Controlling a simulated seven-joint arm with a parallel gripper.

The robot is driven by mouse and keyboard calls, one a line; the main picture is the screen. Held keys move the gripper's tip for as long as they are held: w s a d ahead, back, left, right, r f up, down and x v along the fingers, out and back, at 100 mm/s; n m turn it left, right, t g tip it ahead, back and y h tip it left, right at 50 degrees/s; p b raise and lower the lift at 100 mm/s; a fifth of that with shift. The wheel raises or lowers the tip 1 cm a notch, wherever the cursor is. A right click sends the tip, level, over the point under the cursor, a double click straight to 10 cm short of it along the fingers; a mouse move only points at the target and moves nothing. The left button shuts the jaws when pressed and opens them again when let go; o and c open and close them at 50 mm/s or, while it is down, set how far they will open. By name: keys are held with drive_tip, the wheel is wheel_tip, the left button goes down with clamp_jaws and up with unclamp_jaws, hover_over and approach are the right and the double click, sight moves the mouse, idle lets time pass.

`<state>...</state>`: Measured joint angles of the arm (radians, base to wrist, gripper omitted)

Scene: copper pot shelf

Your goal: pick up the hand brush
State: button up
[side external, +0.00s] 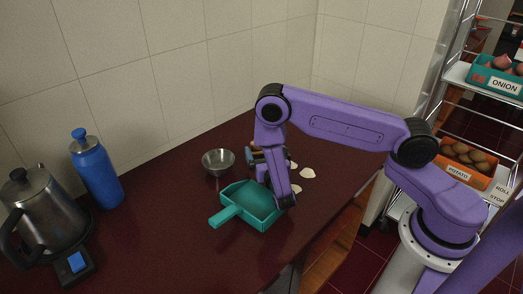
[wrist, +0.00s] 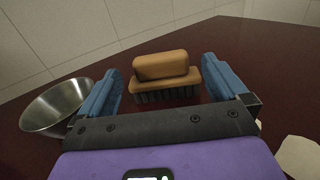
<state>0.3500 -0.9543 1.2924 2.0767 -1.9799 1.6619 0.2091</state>
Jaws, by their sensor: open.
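The hand brush (wrist: 165,73) has a tan wooden body and dark bristles pointing down. In the wrist view it stands on the dark red counter, ahead of and between my two blue fingers. My gripper (wrist: 162,80) is open, with clear gaps on both sides of the brush; I cannot tell how far the fingertips reach along it. In the side view my gripper (side external: 264,168) is low over the counter behind the teal dustpan (side external: 250,204), and the brush is mostly hidden behind the gripper and arm.
A metal bowl (side external: 218,161) stands left of my gripper, also close by the left finger in the wrist view (wrist: 57,106). White flat pieces (side external: 307,173) lie to the right. A blue bottle (side external: 96,172) and a kettle (side external: 45,213) stand far left. Tiled walls (side external: 160,60) bound the counter.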

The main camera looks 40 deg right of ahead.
drive_tip(key=shift+x, duration=3.15)
drive_tip(key=c, duration=1)
drive_tip(key=shift+r, duration=0.15)
drive_tip(key=shift+r, duration=0.55)
wheel_tip(320, 180, up, 2)
drive_tip(key=shift+r, duration=0.1)
drive_tip(key=s+r, duration=0.3)
drive_tip(key=s, duration=0.1)
drive_tip(key=s+r, duration=0.3)
drive_tip(key=s, duration=0.2)
drive_tip(key=s+a+r, duration=0.1)
drive_tip(key=s+r, duration=0.2)
drive_tip(key=s, duration=0.2)
drive_tip(key=shift+r, duration=0.2)
